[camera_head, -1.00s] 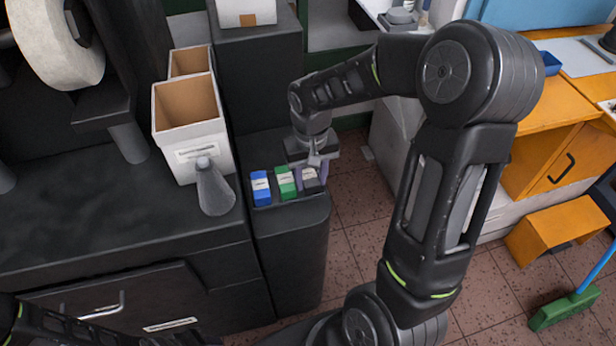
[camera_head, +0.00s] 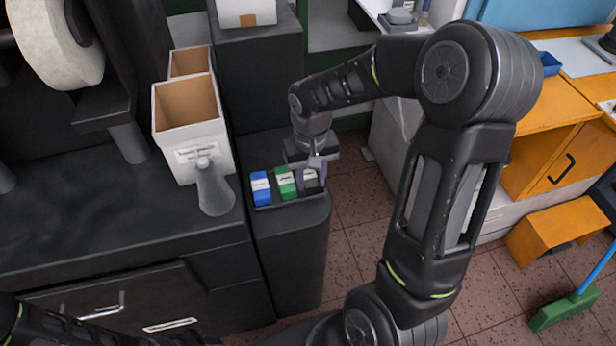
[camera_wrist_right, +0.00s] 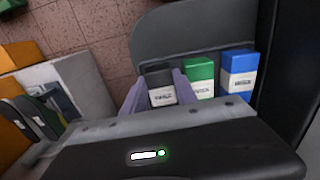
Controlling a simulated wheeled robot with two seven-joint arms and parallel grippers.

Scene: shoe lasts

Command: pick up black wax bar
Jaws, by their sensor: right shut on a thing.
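The black wax bar (camera_head: 310,182) has a white label and stands at the right end of a row of three bars in a dark tray (camera_head: 290,203). The green bar (camera_head: 286,184) and the blue bar (camera_head: 261,188) stand to its left. My right gripper (camera_head: 314,174) is down over the black bar, its purple-grey fingers on either side of it. The right wrist view shows the black bar (camera_wrist_right: 160,85) between the two fingers (camera_wrist_right: 158,98), which are shut on it. The bar's lower part is hidden. My left gripper is not in view; only part of that arm shows at the bottom left.
A grey cone-shaped bottle (camera_head: 213,188) and a white open box (camera_head: 190,125) stand left of the tray on the dark counter (camera_head: 90,210). A big white roll (camera_head: 58,40) hangs at the upper left. Open tiled floor (camera_head: 355,225) lies to the right.

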